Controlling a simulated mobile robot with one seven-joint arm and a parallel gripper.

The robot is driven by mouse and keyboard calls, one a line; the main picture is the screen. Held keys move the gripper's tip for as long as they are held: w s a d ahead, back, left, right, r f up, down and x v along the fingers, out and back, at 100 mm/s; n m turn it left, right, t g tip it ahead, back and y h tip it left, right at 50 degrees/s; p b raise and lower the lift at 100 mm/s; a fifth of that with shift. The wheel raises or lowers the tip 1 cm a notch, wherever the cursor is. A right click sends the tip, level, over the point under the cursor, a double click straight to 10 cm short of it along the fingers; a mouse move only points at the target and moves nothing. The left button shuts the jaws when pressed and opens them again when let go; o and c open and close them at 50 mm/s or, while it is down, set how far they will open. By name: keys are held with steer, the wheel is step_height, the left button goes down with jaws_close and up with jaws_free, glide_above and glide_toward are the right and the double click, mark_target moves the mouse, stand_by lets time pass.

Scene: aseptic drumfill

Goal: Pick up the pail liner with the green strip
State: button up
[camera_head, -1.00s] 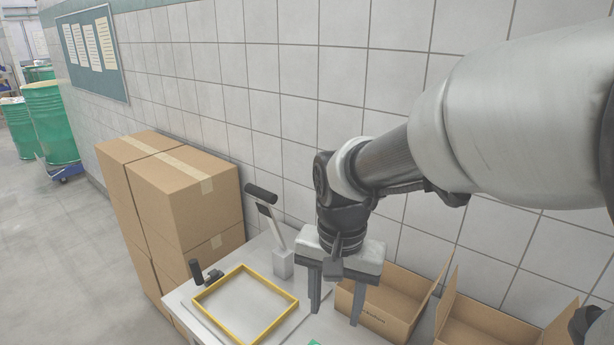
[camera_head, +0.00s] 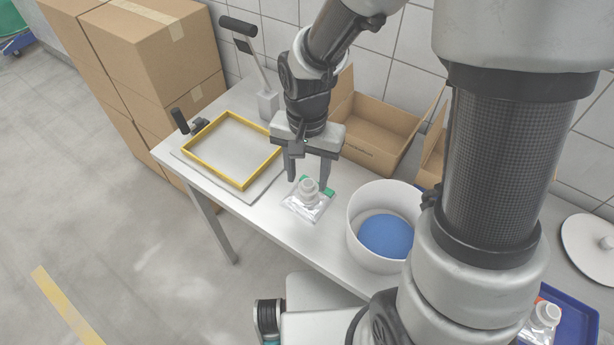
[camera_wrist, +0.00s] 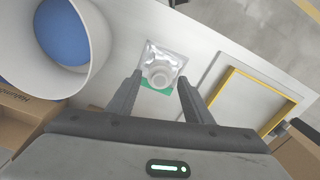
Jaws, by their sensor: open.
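The pail liner with the green strip (camera_head: 305,205) is a clear, silvery pouch with a whitish spout and cap on top. It lies on the grey table, its green edge toward the wall. In the wrist view the liner (camera_wrist: 162,62) shows just beyond the fingertips, roughly centred between them. My gripper (camera_head: 307,188) points down over the liner's green side with its fingers apart and empty. In the wrist view my gripper (camera_wrist: 160,88) is open too. Whether the fingers touch the liner cannot be told.
A white pail (camera_head: 355,225) with a blue inside stands right of the liner. A yellow frame (camera_head: 187,152) on a plate lies left. An open cardboard box (camera_head: 375,140) is behind. Another pouch with a cap (camera_head: 541,325) is in a blue tray (camera_head: 583,318) at lower right.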

mark_target(308, 184)
steer(key=shift+w+d+f, duration=0.1)
steer(key=shift+w+f, duration=0.15)
steer(key=shift+f, duration=1.1)
steer(key=shift+w+f, duration=0.2)
steer(key=shift+f, duration=1.15)
steer(key=c, duration=1.1)
step_height(308, 184, up, 10)
steer(key=shift+s+d+r+p, duration=0.1)
steer(key=shift+r+p, duration=0.05)
steer(key=shift+p, duration=0.4)
steer(key=s+d+r+p, duration=0.6)
steer(key=d+r, duration=0.1)
steer(key=d, duration=0.1)
steer(key=shift+s+d+f+b, duration=0.2)
steer(key=shift+s+d+b, duration=0.1)
steer(key=shift+s+d, duration=0.8)
steer(key=shift+s+d+f+b, duration=0.3)
steer(key=shift+s+d, duration=0.4)
steer(key=shift+d, duration=0.75)
steer(key=shift+s+d+f+b, duration=0.1)
steer(key=shift+s+d+b, duration=0.25)
steer(key=shift+s+d, duration=0.75)
steer(key=shift+w+d, duration=0.15)
steer(key=shift+w, duration=0.05)
steer(key=shift+f, duration=0.1)
